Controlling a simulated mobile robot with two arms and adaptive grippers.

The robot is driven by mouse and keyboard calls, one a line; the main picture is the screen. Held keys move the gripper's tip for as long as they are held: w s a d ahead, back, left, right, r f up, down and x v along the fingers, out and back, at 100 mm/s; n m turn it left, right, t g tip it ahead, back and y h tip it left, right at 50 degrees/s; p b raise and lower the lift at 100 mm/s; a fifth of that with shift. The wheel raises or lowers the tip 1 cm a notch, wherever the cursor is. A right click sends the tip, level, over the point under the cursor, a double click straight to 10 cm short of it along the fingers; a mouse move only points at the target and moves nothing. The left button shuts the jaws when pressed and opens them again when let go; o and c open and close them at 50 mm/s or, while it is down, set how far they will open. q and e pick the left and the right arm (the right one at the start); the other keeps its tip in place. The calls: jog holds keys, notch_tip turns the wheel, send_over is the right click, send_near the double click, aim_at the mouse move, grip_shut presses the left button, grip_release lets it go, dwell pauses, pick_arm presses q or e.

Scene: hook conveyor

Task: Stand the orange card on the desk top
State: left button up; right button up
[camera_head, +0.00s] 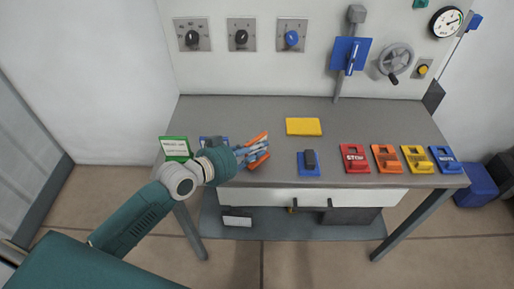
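An orange card (258,139) is at the left part of the grey desk top (350,115), partly hidden by my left gripper (256,153). Orange edges show above and below the fingers, and the card looks tilted. The fingers overlap it from the left. I cannot tell whether they are closed on it, or whether the card touches the desk. My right gripper is not in view.
A green card (175,147) and a partly hidden blue piece (207,141) are left of the gripper. A yellow block (303,127) and a blue block with a dark switch (309,163) lie mid-desk. Red (355,158), orange (386,159), yellow and blue pieces line the right front.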

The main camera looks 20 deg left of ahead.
pick_arm(q)
jog(key=o, duration=0.3)
jog(key=shift+r, duration=0.25)
jog(key=v, duration=1)
jog(key=shift+s+a+f, duration=0.1)
jog(key=shift+s+a, duration=0.05)
jog(key=shift+s, duration=0.15)
jog(key=shift+s+a+r, duration=0.25)
jog(key=shift+s+r, duration=0.1)
jog(key=shift+s, duration=0.2)
jog(key=shift+a, duration=0.1)
